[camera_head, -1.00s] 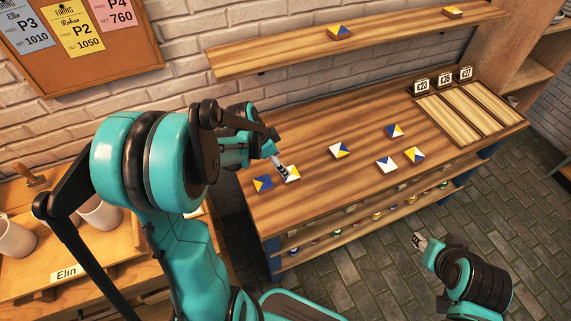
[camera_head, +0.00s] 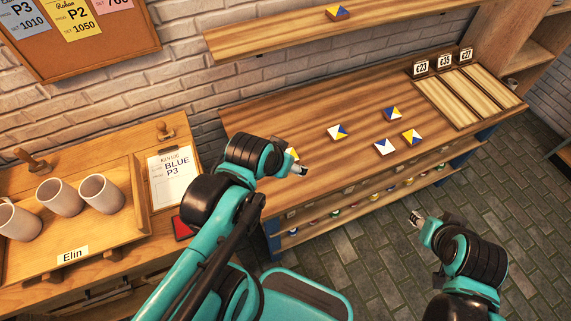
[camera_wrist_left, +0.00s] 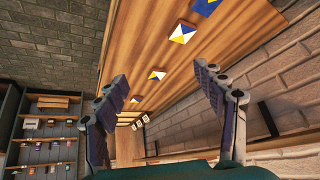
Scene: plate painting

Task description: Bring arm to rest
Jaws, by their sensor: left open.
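My left gripper (camera_head: 299,171) is over the near left edge of the wooden workbench (camera_head: 290,111). In the left wrist view its two fingers (camera_wrist_left: 160,85) are spread wide with nothing between them. One painted tile (camera_head: 292,153) is mostly hidden behind my left wrist. Other blue, white and yellow tiles lie on the bench: one in the middle (camera_head: 337,132), one behind (camera_head: 392,113), and two at the right (camera_head: 384,147) (camera_head: 411,136). My right gripper (camera_head: 416,219) is low over the floor in front of the bench; its finger gap is too small to judge.
A wall shelf (camera_head: 270,38) holds a tile (camera_head: 337,13). Slatted racks (camera_head: 462,97) with number cards stand at the bench's right end. At left, a side table (camera_head: 150,225) bears mugs (camera_head: 60,197), stamps and a card (camera_head: 170,178) reading BLUE P3.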

